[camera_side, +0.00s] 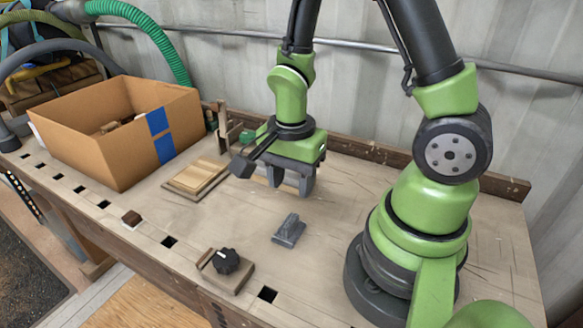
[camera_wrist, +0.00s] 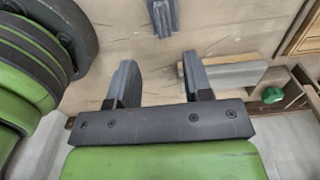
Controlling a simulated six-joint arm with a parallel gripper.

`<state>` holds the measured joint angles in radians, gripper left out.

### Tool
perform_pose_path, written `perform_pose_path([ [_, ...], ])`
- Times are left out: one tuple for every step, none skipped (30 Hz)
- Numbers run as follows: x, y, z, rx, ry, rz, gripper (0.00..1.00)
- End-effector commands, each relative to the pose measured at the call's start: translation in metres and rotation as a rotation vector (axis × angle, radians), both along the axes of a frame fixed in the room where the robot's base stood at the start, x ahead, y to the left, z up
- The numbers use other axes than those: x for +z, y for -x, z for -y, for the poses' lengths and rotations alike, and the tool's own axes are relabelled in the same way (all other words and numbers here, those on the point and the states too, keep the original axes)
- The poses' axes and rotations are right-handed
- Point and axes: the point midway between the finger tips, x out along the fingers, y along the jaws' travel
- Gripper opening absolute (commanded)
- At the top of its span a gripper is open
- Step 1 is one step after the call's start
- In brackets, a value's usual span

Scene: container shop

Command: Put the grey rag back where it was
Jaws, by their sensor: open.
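The grey rag (camera_side: 289,230) lies bunched on the bare bench top in the middle of the side view. In the wrist view its near part (camera_wrist: 165,15) shows at the top edge, and the rest is cut off. My gripper (camera_side: 291,186) is open and empty, over the bench behind the rag and apart from it. In the wrist view the two fingers of my gripper (camera_wrist: 158,66) stand apart with only bench between them, and the rag lies beyond their tips. No marking shows where the rag lay before.
A cardboard box (camera_side: 85,138) with blue tape stands at the left. A wooden board (camera_side: 198,176) lies beside it. A wooden block with a black knob (camera_side: 226,262) sits at the front edge, near square holes. Bench around the rag is clear.

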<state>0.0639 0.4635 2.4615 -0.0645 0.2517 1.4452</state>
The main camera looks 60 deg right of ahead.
Motion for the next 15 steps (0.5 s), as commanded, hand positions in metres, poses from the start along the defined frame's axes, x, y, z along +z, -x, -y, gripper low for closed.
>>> perform_pose_path([
  [0.007, -0.001, 0.0, 0.001, 0.0, 0.007, 0.46],
  [0.009, -0.001, 0.0, 0.0, 0.0, 0.006, 0.46],
  [0.013, -0.001, 0.0, 0.0, 0.0, 0.005, 0.46],
  [0.015, -0.001, 0.0, 0.0, 0.0, 0.004, 0.46],
  [0.017, -0.001, 0.0, 0.0, 0.0, 0.004, 0.46],
  [0.019, 0.0, 0.0, 0.001, 0.0, 0.003, 0.46],
  [0.02, 0.0, 0.0, 0.005, 0.0, 0.005, 0.46],
  [0.023, -0.001, 0.0, 0.012, 0.0, 0.01, 0.46],
  [0.028, -0.001, -0.001, 0.029, 0.0, 0.021, 0.46],
  [0.032, -0.002, -0.001, 0.05, 0.0, 0.035, 0.46],
  [0.038, -0.003, -0.002, 0.078, 0.0, 0.052, 0.46],
  [0.049, -0.004, -0.003, 0.126, 0.0, 0.083, 0.46],
  [0.058, -0.004, -0.004, 0.168, 0.001, 0.108, 0.46],
  [0.068, -0.004, -0.006, 0.218, 0.004, 0.139, 0.46],
  [0.082, -0.003, -0.008, 0.293, 0.009, 0.183, 0.46],
])
